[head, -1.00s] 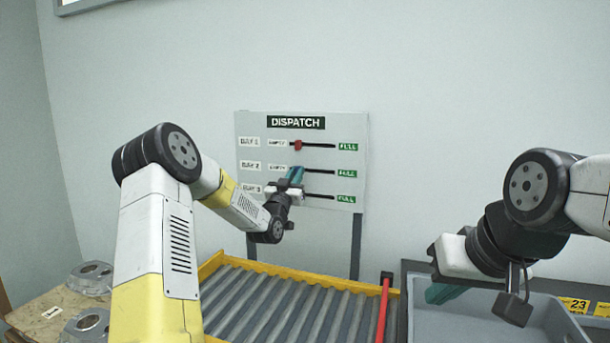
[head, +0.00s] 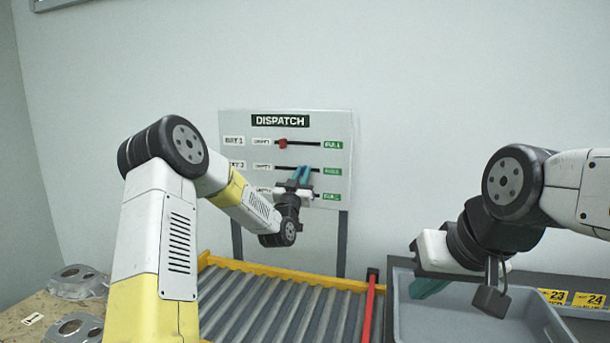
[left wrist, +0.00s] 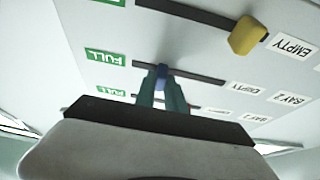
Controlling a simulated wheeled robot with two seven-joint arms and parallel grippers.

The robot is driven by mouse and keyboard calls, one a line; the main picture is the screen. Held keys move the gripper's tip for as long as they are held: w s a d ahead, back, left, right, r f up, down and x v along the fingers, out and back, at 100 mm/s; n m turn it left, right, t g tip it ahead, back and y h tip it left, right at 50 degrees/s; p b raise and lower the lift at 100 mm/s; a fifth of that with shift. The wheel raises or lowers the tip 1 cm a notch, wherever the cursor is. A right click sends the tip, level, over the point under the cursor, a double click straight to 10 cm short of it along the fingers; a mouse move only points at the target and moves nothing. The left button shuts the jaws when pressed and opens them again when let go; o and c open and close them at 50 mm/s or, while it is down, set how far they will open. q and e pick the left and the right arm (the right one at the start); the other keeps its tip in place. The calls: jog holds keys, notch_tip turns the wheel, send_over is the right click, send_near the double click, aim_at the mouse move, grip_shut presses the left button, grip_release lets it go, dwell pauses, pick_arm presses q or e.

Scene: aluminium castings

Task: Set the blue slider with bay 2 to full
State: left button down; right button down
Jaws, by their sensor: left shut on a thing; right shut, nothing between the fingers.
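The blue slider (left wrist: 162,71) sits in the bay 2 slot, past the middle towards the green FULL label (left wrist: 105,57) in the left wrist view. A stretch of slot still shows between slider and label. My left gripper (head: 303,171) has its teal fingers shut on the blue slider. The dispatch board (head: 232,118) stands upright by the wall. My right gripper (head: 428,289) is shut and empty at the lower right, over the grey bin.
The red slider (head: 283,143) is near the EMPTY end of bay 1. The yellow slider (left wrist: 247,36) is near EMPTY on the neighbouring slot. A roller conveyor (head: 260,305) with a red bar (head: 369,315) lies below, a grey bin (head: 470,325) to its right. Castings (head: 78,283) lie at left.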

pick_arm(q)
jog(key=c, duration=1.4)
grip_release()
jog(key=shift+s+d, duration=0.1)
jog(key=shift+d, duration=0.2)
jog(key=v, duration=0.8)
